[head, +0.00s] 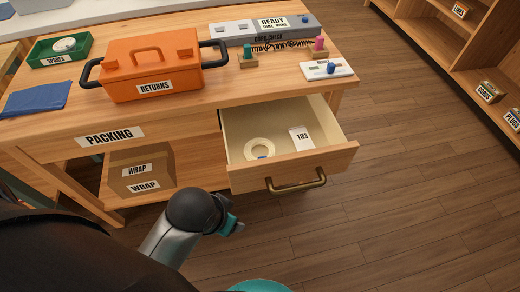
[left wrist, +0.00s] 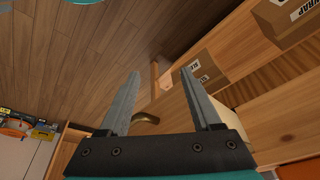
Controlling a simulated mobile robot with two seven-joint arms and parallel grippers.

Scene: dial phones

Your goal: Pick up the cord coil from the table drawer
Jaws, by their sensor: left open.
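The drawer (head: 342,119) of the packing table stands pulled out. Inside lies a cream, ring-shaped coil (head: 249,149) with a small blue patch at its near side. A white TIES packet (head: 301,138) sits to its right. My left gripper (head: 236,227) is outside the drawer, in front of and below the coil, apart from it. In the left wrist view the left gripper (left wrist: 160,72) is open with nothing between its fingers. The brass drawer handle (left wrist: 146,118) shows beyond them; the coil is not visible there. My right gripper is not in view.
The drawer front with its brass handle (head: 297,184) lies between my left gripper and the coil. On the table stand an orange RETURNS toolbox (head: 150,68), a green SPARES tray (head: 45,57) and a grey tray (head: 290,27).

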